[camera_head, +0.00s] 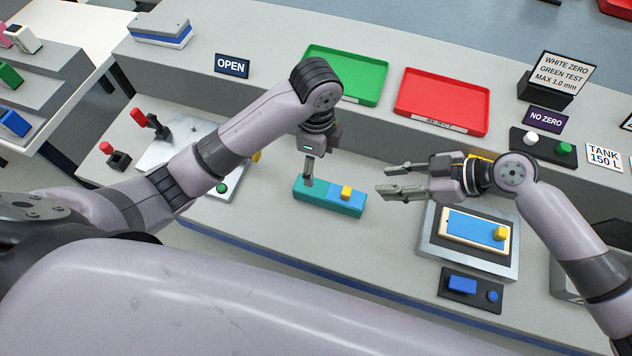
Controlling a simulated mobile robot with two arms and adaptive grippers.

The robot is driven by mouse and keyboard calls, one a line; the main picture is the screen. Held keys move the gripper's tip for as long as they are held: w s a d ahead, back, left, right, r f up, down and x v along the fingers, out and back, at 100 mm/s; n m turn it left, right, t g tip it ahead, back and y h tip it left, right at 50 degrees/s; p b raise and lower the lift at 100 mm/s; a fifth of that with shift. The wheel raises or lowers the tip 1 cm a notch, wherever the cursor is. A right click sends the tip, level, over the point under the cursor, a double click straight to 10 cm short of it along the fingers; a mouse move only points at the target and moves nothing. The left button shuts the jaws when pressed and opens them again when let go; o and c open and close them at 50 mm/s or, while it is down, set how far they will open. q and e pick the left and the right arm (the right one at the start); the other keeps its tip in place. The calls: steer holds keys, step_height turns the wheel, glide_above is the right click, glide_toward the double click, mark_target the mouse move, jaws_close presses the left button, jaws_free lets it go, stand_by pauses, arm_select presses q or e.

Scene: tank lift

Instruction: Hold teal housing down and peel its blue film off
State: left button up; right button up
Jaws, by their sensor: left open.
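The teal housing (322,203) lies on the grey bench in the middle of the view. A blue film (336,196) covers the right part of its top, with a yellow tab (346,192) standing on it. My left gripper (308,184) points down at the housing's bare left part, and its fingertips are at or just above the top; I cannot tell whether they touch. It is open. My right gripper (387,182) is to the right of the housing, its fingers pointing left toward the tab. Its fingers are apart with nothing between them.
A cream-edged device with blue film and a yellow tab (503,233) lies on a grey scale (427,238) at right. A green tray (375,98) and a red tray (482,125) stand behind. Red-knobbed levers (139,114) stand at left. Bench in front of the housing is clear.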

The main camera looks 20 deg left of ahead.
mark_target(316, 187)
arm_select(q)
step_height(316, 187, down, 14)
steer(key=shift+r, duration=0.1)
stand_by(0.4)
steer(key=shift+c, duration=0.5)
